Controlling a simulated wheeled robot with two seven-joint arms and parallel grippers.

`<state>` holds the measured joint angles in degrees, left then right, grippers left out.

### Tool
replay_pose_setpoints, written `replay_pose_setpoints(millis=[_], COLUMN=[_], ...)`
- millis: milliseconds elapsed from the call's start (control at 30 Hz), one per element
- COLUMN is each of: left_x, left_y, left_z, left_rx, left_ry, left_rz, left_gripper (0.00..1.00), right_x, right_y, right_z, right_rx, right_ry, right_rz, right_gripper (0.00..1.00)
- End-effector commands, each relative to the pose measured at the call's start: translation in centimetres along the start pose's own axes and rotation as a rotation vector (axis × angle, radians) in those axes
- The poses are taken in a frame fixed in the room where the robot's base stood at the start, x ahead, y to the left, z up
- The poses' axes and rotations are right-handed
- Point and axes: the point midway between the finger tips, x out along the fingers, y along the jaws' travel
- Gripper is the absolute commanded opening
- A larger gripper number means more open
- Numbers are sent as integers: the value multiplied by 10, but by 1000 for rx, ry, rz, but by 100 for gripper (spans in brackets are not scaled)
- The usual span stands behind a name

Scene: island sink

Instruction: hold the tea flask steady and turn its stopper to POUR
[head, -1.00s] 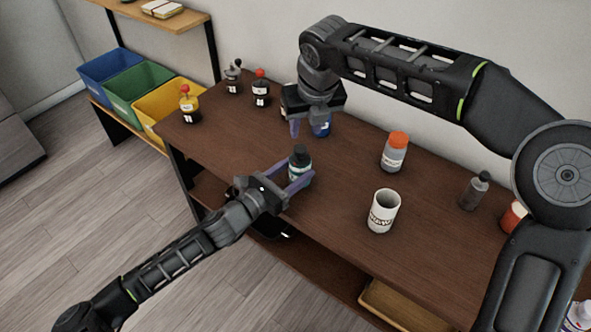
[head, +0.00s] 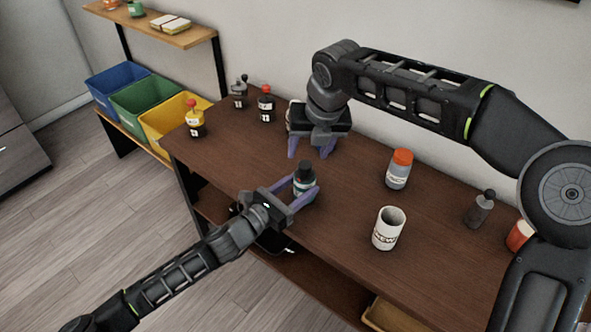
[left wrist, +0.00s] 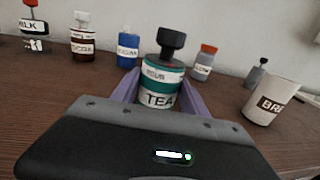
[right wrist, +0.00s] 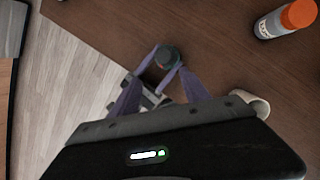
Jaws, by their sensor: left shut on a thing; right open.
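The tea flask (head: 304,187) stands upright on the table near its front edge, a teal bottle with a white TEA label (left wrist: 160,99) and a dark stopper (left wrist: 171,42). My left gripper (head: 303,190) is shut around its body from the front left. Small lettering shows on the flask's collar, and a red mark sits under the stopper; the setting is too small to tell. My right gripper (head: 311,152) is open and empty, pointing down behind the flask and apart from it. The right wrist view shows the stopper (right wrist: 166,56) from above.
A white mug (head: 388,230) and an orange-capped bottle (head: 398,170) stand to the right. A grey bottle (head: 480,210) is farther right. A blue bottle (left wrist: 127,47) stands behind the flask.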

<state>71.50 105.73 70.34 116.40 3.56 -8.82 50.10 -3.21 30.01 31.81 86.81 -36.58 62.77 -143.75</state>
Motion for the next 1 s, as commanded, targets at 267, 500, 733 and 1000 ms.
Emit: replay_pose_setpoints(millis=[267, 500, 733, 1000], left_x=[0, 0, 0, 0], left_y=[0, 0, 0, 0], left_z=[0, 0, 0, 0], left_rx=[0, 0, 0, 0], left_ry=[0, 0, 0, 0], left_rz=[0, 0, 0, 0], left_gripper=[6, 6, 6, 6], right_x=[32, 40, 32, 35], right_y=[13, 24, 9, -41], right_z=[-21, -17, 16, 46], right_rx=[762, 1689, 2525, -2041], right_ry=[237, 649, 1235, -1411], right_rz=[215, 351, 317, 139], right_gripper=[54, 54, 54, 54])
